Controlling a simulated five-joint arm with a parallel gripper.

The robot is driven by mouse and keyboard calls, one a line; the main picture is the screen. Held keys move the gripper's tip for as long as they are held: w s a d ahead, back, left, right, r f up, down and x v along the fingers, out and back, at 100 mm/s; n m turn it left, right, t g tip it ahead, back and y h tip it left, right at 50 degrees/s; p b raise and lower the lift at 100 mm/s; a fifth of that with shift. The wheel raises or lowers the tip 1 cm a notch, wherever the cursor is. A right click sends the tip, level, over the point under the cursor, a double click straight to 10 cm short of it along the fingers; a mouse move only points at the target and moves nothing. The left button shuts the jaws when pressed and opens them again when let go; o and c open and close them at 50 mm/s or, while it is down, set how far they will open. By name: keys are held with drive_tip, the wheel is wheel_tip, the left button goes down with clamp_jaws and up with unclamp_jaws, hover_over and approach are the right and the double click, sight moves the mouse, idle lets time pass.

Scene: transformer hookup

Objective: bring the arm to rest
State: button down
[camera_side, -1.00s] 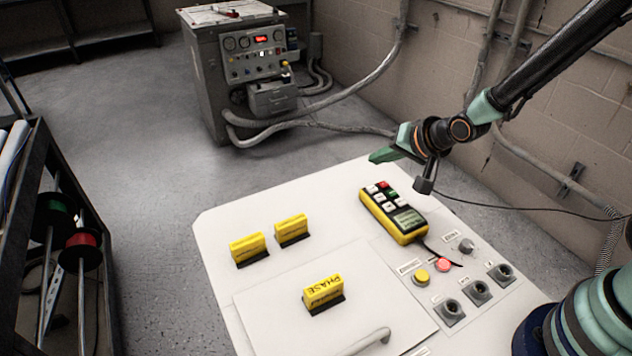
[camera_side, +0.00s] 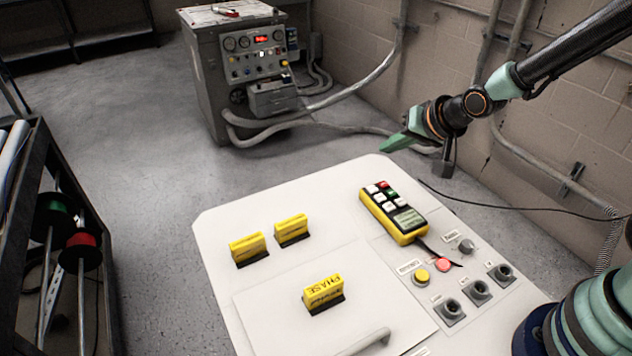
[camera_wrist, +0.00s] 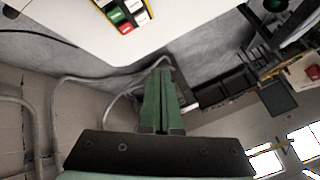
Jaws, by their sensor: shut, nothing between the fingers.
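My gripper (camera_side: 398,144) is shut and empty. It hangs in the air above the far right edge of the white table (camera_side: 215,235), apart from everything on it. In the wrist view its green fingers (camera_wrist: 160,98) lie together with nothing between them. A yellow handheld meter (camera_side: 393,215) with several keys lies on the table in front of the gripper; part of it also shows at the top of the wrist view (camera_wrist: 126,12).
Several yellow blocks, one marked PHASE (camera_side: 323,292), stand on the table. A yellow button (camera_side: 421,277), a red button (camera_side: 443,265) and dark sockets (camera_side: 450,310) sit at its right. A grey machine (camera_side: 235,75) stands behind. A rack with spools (camera_side: 82,250) is at left.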

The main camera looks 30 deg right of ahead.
drive_tip(key=s+d+r+n+g, duration=0.1)
drive_tip(key=s+d+r+n, duration=0.1)
drive_tip(key=s+r, duration=0.3)
drive_tip(key=s+d+r+n+g, duration=0.2)
drive_tip(key=s+r+n, duration=0.2)
drive_tip(key=s, duration=0.5)
wheel_tip(320, 180, up, 2)
drive_tip(key=shift+s+d+r+h, duration=0.15)
drive_tip(key=shift+s+d+h, duration=0.15)
drive_tip(key=shift+s+h, duration=0.1)
